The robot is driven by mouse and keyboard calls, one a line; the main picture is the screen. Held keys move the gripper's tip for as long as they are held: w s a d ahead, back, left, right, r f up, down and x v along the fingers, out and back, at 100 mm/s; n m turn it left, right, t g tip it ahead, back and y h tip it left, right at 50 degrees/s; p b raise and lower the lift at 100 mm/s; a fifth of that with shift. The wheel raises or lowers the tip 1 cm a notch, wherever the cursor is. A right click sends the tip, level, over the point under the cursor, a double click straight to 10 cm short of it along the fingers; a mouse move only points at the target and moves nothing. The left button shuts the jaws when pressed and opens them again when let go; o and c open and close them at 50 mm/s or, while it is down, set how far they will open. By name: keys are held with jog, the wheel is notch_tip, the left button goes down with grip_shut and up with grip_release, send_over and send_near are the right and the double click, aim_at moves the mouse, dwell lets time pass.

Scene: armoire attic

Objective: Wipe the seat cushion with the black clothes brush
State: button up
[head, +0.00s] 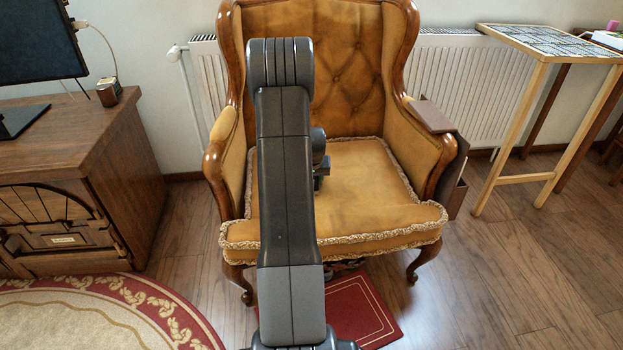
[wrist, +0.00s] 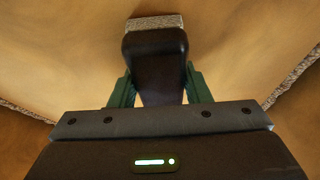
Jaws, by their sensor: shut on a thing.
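The seat cushion (head: 375,190) is mustard yellow with braided trim, on a wooden-framed wingback armchair. It fills most of the wrist view (wrist: 65,65). My gripper (wrist: 157,85) is over the cushion, its green fingers shut on the black clothes brush (wrist: 155,55). The brush's dark body points away from the gripper, with pale speckled bristles at its far end. In the head view my arm hides the brush and most of the gripper; only a bit of the gripper (head: 321,178) shows beside the arm. I cannot tell whether the bristles touch the cushion.
The chair's armrests (head: 222,165) and high tufted back (head: 345,60) bound the seat. A brown caddy (head: 433,115) hangs over the right armrest. A wooden cabinet (head: 110,150) stands left, and a tall tile-topped table (head: 550,45) right. A red mat (head: 365,310) lies in front.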

jog(key=shift+r+p, duration=1.75)
jog(key=shift+r, duration=1.3)
jog(key=shift+r+p, duration=1.05)
jog(key=shift+r, duration=0.5)
jog(key=shift+f, duration=0.1)
